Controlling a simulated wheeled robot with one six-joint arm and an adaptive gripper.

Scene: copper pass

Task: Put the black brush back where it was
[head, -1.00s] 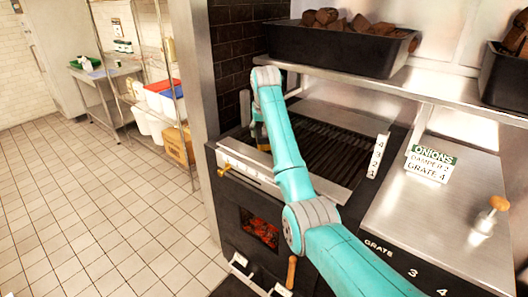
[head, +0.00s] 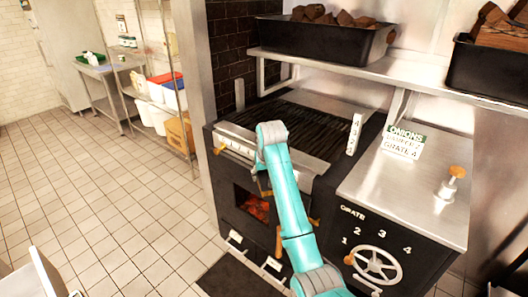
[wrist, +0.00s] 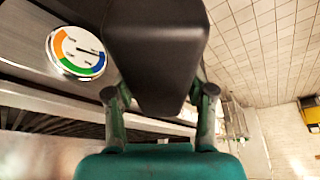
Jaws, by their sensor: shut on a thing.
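The black brush shows as a large dark block (wrist: 155,50) in the wrist view, close to the camera. My gripper (wrist: 160,98) is shut on it, with one finger at each side. In the head view my teal arm reaches to the front of the grill (head: 300,122), and it hides the gripper and brush there. Where the brush's far end lies cannot be told. A round dial (wrist: 76,50) with coloured bands is on the metal surface left of the brush in the wrist view.
A firebox opening with glowing coals (head: 254,206) is below the grill. A black wood bin (head: 318,45) sits on the shelf above. Tiled floor on the left is clear.

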